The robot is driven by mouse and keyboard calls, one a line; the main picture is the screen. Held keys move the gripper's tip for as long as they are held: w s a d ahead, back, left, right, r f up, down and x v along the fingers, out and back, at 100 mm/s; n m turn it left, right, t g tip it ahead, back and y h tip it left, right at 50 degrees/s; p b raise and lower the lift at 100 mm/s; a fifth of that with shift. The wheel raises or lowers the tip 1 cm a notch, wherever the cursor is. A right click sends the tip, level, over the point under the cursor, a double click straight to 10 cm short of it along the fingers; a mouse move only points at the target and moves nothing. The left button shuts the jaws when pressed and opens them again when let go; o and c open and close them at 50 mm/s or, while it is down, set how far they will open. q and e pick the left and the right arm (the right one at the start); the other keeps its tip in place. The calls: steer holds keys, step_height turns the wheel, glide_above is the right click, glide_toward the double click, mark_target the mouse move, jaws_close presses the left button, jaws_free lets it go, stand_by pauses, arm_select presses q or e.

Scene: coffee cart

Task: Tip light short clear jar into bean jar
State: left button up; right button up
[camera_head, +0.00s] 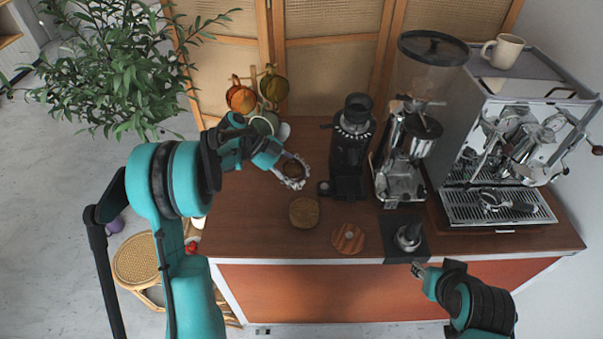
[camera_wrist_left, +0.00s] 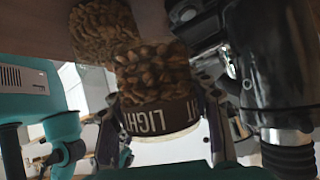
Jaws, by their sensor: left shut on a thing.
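My left gripper (camera_head: 291,172) is shut on a short clear jar (camera_head: 294,168) above the counter's left part. In the left wrist view, the held jar (camera_wrist_left: 155,75) is full of brown beans and has a dark band lettered "LIGHT"; the gripper fingers (camera_wrist_left: 165,130) clasp its sides. A bean jar (camera_head: 303,213), round and brown from above, stands on the counter just in front of the held jar. It also shows in the left wrist view (camera_wrist_left: 100,28), partly hidden behind the held jar. I cannot tell how far the held jar is tilted. My right gripper (camera_head: 418,270) is empty near the counter's front edge.
A black grinder (camera_head: 352,150) stands close to the right of the held jar. A larger grinder (camera_head: 405,150) and an espresso machine (camera_head: 510,140) stand farther right. A wooden disc (camera_head: 349,238) and a tamper (camera_head: 408,237) lie near the front edge. Amber cups (camera_head: 241,98) are behind.

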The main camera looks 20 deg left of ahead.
mark_target(311, 193)
arm_select(q)
steer(key=shift+s+d+f+m+t+y+p, duration=0.2)
steer(key=shift+f+m+t+y+p, duration=0.1)
steer(key=shift+t+y+p, duration=0.25)
steer(key=shift+s+d+f+m+t+y+p, duration=0.25)
steer(key=shift+m+y+p, duration=0.1)
steer(key=shift+y, duration=0.4)
steer(key=shift+s+d+f+m+t+y, duration=0.35)
steer(key=shift+s+d+f+t+y, duration=0.15)
steer(key=shift+t+y, duration=0.25)
steer(key=shift+s+f, duration=0.15)
jaws_close()
steer(key=shift+m+t+y+p, duration=0.3)
steer(key=shift+t+y+p, duration=0.25)
steer(key=shift+p, duration=0.15)
steer(key=shift+w+m+t+y, duration=0.25)
steer(key=shift+m+t+y, duration=0.05)
steer(key=shift+t+y, duration=0.2)
steer(key=t+y, duration=0.1)
steer(key=r+m+t+y+b, duration=0.1)
steer(key=t, duration=0.1)
steer(key=shift+w+a+r, duration=0.1)
steer(key=shift+a+r, duration=0.1)
steer(key=shift+r+m+t+y+b, duration=0.5)
steer(key=shift+m+t+y+b, duration=0.3)
steer(key=shift+t+y+b, duration=0.4)
steer(key=shift+r+b, duration=0.2)
steer(key=shift+b, duration=0.15)
steer(key=shift+d, duration=0.15)
